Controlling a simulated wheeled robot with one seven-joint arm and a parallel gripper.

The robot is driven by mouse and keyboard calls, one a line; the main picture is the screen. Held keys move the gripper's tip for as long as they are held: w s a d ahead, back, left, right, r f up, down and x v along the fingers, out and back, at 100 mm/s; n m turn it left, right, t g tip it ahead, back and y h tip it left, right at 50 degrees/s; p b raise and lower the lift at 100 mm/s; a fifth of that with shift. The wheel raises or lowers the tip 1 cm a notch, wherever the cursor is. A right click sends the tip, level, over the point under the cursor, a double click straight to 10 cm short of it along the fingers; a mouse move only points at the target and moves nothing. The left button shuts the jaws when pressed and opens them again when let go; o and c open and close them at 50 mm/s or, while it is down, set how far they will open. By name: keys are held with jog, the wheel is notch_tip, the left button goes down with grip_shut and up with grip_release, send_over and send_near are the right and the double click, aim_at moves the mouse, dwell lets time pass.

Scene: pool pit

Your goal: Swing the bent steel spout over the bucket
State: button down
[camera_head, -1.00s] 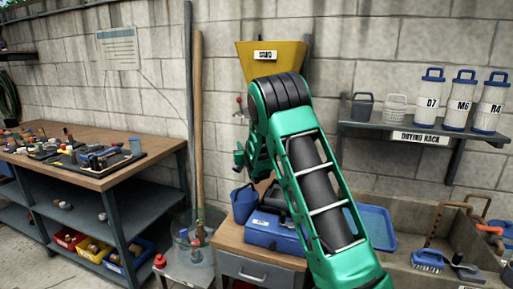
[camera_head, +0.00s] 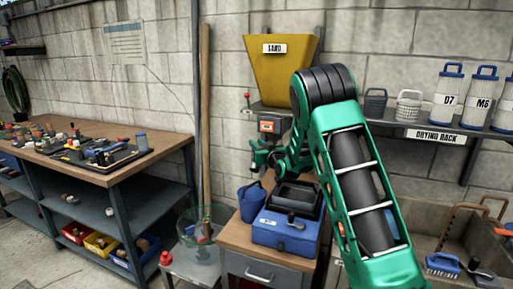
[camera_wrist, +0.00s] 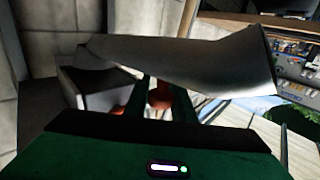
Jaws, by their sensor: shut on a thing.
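The bent steel spout (camera_wrist: 190,65) is a grey tapered tube crossing the wrist view, its wide cut end at the right. My gripper (camera_wrist: 160,98) is just below it, its fingers around a small reddish-brown knob (camera_wrist: 160,92), shut on it. How the knob joins the spout is hidden. In the head view my green gripper (camera_head: 262,156) is below the yellow sand hopper (camera_head: 283,75); I cannot make out the spout there. A blue bucket (camera_head: 251,203) stands on the cabinet, below my gripper in the picture.
A blue case (camera_head: 285,232) and dark tray sit beside the bucket on the wooden cabinet (camera_head: 240,246). A clear bin with a green rim (camera_head: 190,216) stands left of it. The drying rack shelf (camera_head: 430,130) is at right, the workbench (camera_head: 85,165) at left.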

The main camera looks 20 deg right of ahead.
jog(key=shift+d, duration=0.1)
jog(key=c, duration=1.5)
grip_release()
jog(key=shift+c, duration=0.2)
jog(key=s, duration=1)
jog(key=shift+s+d, duration=0.25)
